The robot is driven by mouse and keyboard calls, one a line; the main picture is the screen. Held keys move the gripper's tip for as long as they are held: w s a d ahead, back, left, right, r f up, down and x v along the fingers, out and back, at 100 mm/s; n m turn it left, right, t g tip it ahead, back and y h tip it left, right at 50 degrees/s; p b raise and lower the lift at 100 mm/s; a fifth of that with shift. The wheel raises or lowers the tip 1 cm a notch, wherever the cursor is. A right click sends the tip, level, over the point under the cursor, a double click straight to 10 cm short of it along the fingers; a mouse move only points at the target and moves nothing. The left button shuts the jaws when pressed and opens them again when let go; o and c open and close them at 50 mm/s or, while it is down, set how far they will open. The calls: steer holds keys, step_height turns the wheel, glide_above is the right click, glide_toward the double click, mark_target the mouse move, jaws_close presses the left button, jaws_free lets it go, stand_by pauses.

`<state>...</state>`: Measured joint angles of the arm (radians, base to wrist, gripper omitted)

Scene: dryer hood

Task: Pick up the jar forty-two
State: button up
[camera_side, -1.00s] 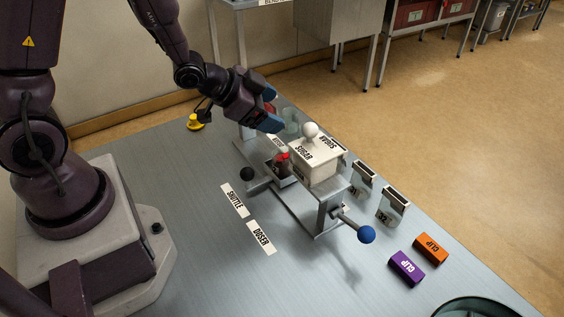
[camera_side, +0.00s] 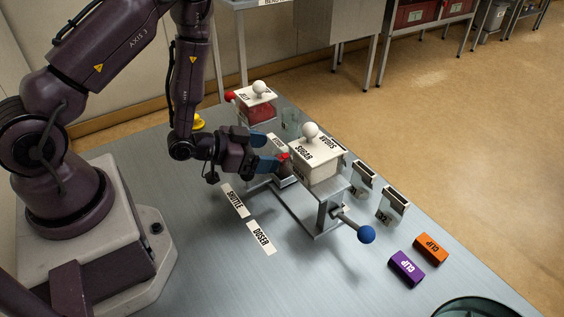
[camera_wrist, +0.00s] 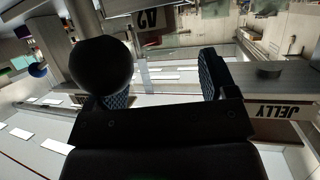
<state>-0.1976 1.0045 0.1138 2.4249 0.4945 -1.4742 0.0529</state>
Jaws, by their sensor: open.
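A black ball knob (camera_wrist: 100,65) covers part of the left finger. Beyond the gap is a plate with upside-down characters that look like 42 (camera_wrist: 148,17).
A blue-knobbed lever (camera_side: 365,234) sticks out at the front of the stand. Purple (camera_side: 407,268) and orange (camera_side: 430,249) clip blocks lie at right.

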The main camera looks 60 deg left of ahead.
mark_target(282, 153)
steer(key=shift+x, duration=2)
steer(key=shift+r, duration=0.1)
steer(key=c, duration=1)
